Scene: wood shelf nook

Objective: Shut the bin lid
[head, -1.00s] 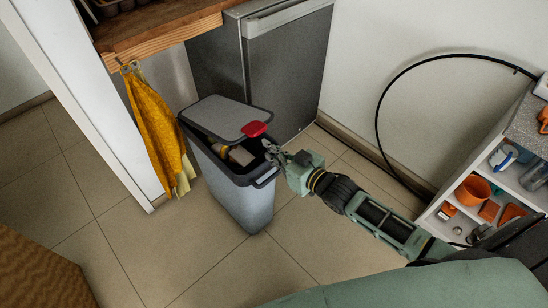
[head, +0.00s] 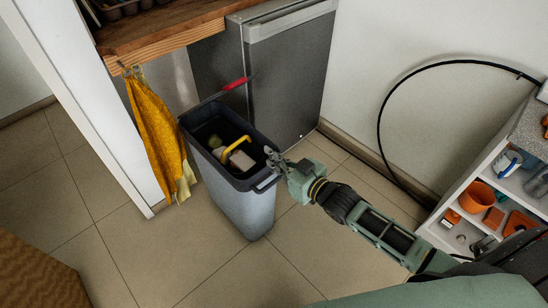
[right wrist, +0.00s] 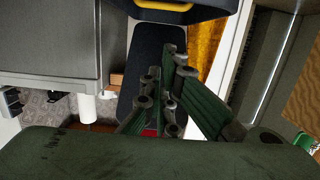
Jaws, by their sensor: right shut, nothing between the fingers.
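The grey bin (head: 247,205) stands on the tiled floor, with its dark mouth uncovered. Its lid (head: 212,97) is swung up at the back and shows almost edge-on, with a red tab (head: 237,83) at its outer end. In the right wrist view the lid (right wrist: 158,45) is a dark panel behind my fingers, with a bit of red low down. My right gripper (head: 269,154) is shut and empty at the bin's right rim; touching or just apart, I cannot tell. It fills the middle of the right wrist view (right wrist: 163,100). My left gripper is out of view.
A yellow-handled item (head: 236,147) and other waste lie in the bin. A yellow cloth (head: 157,130) hangs to its left. A steel appliance (head: 285,85) stands behind. Shelves with orange pots (head: 474,195) stand at right. Floor in front is clear.

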